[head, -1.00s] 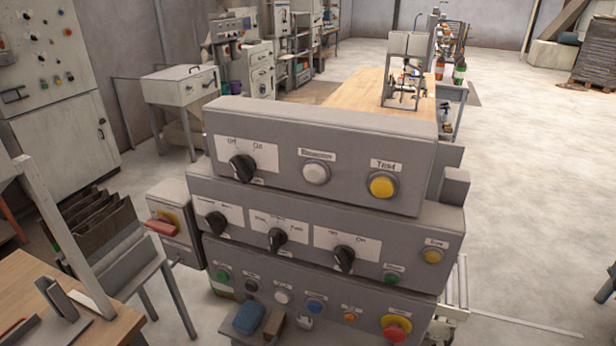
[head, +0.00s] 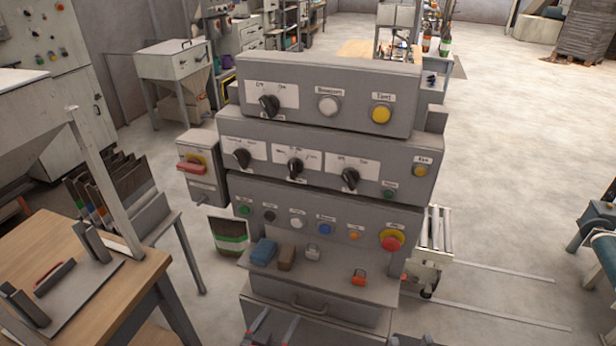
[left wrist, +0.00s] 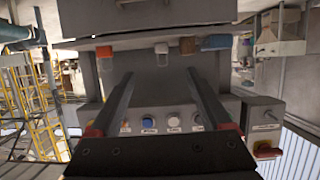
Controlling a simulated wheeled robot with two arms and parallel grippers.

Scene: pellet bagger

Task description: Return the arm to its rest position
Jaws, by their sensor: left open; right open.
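My left gripper (head: 276,325) shows at the bottom edge of the head view, in front of the drawer of the grey control console (head: 330,90). Its two fingers are apart with nothing between them. In the left wrist view the open left gripper (left wrist: 160,82) points at the console's lower button row, which appears upside down, and the fingers look empty. A dark part at the bottom edge of the head view, right of the left gripper, seems to be my right gripper (head: 408,341). It is mostly cut off, and its fingers cannot be made out.
A console shelf holds a blue block (head: 263,252), a brown block (head: 287,259), a padlock (head: 313,253) and a red padlock (head: 359,277). A switch box with a red handle (head: 192,168) is at left. A wooden table (head: 75,240) stands left. Floor at right is mostly clear.

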